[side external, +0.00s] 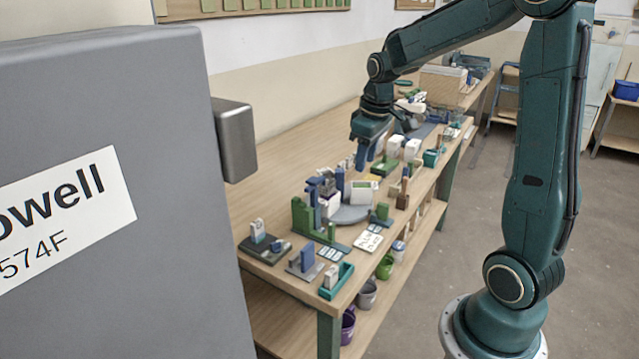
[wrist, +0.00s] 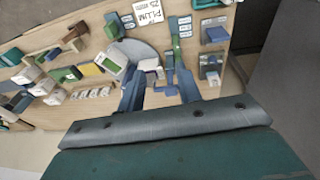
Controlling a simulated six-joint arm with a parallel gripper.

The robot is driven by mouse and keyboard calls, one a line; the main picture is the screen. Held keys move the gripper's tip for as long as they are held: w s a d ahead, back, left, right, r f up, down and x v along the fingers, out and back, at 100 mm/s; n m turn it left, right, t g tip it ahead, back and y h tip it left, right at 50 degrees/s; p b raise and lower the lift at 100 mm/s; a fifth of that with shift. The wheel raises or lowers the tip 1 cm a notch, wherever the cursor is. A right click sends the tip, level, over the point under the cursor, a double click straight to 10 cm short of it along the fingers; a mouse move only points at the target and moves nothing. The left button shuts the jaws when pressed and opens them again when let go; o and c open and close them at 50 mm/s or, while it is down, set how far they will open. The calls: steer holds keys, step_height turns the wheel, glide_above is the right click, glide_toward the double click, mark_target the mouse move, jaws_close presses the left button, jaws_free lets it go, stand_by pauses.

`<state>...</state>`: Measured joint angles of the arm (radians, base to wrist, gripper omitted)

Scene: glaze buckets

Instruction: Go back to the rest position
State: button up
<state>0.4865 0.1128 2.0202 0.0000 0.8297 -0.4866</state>
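My gripper (side external: 366,152) hangs over the bench, fingers pointing down, above and behind the grey round plate (side external: 350,214). In the wrist view my gripper (wrist: 160,90) has its two blue fingers apart, with nothing visibly held between them. Small bench items show beyond and below the gap. A green bucket (side external: 385,267), a grey bucket (side external: 366,294) and a purple bucket (side external: 347,326) are low under the bench top, partly hidden by its edge.
A white device with a green screen (side external: 362,194) stands at the round plate. A green stand (side external: 302,218), a lettered white card (side external: 368,241) and a teal tray (side external: 337,281) crowd the bench front. The bench top (side external: 285,165) is bare along the wall. A grey cabinet (side external: 110,200) fills the left.

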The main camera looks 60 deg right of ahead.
steer(key=s+a+r+t, duration=0.2)
steer(key=s+a+r, duration=0.1)
steer(key=s+a, duration=0.5)
steer(key=s+a+r+t+y, duration=0.1)
steer(key=s+a+r, duration=0.2)
steer(key=s+a, duration=0.5)
steer(key=shift+s+a+t, duration=0.15)
steer(key=shift+a+t, duration=0.25)
steer(key=shift+a, duration=0.65)
steer(key=shift+r, duration=0.1)
